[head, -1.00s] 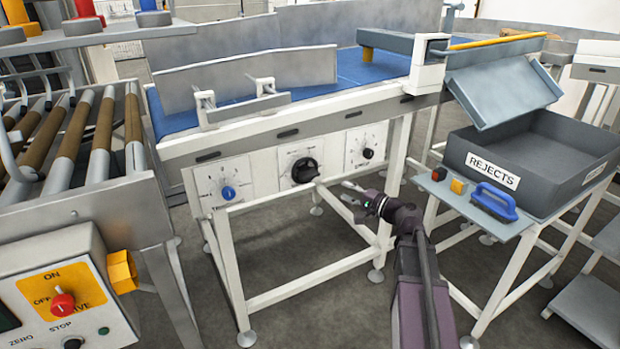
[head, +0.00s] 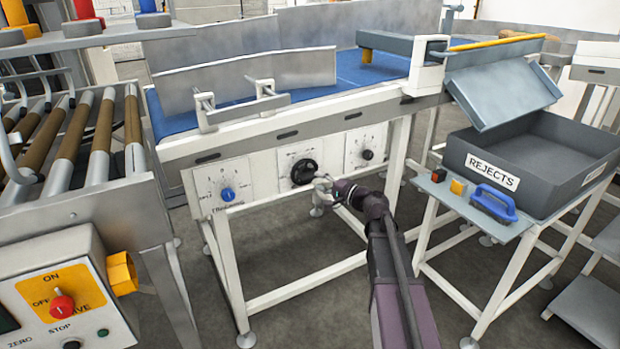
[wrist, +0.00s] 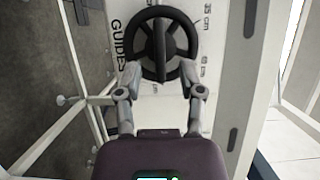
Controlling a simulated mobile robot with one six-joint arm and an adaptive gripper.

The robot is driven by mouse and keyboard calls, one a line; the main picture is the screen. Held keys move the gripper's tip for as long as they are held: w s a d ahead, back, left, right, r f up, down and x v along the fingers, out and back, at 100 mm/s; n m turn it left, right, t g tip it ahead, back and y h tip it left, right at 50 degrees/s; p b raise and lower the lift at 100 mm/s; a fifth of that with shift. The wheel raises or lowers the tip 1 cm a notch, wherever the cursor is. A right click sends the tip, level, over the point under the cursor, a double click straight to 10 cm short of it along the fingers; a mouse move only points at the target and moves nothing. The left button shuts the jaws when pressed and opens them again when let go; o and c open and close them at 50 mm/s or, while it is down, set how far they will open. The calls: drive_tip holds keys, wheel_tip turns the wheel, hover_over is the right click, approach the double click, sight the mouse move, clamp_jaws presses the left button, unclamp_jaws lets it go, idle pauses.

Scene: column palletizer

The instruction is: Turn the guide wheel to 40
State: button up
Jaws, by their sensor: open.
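The guide wheel (head: 304,171) is a black round handwheel on a white panel under the blue conveyor. In the wrist view the wheel (wrist: 162,46) shows a raised bar across its middle, and the panel (wrist: 127,83) around it reads GUIDES with a scale in cm. My gripper (head: 322,182) is just in front of the wheel's lower right in the head view. In the wrist view my gripper (wrist: 162,78) is open, its two fingertips on either side of the wheel's near rim. I cannot tell whether they touch it. The wheel's exact setting is too small to read.
A blue knob (head: 228,194) sits on the panel to the left and a small black knob (head: 367,154) on the panel to the right. The REJECTS bin (head: 540,160) and a blue-handled brush (head: 494,203) stand to the right. White frame legs stand below the panels.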

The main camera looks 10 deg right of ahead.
sight(313, 178)
drive_tip(key=shift+x, duration=2.1)
clamp_jaws()
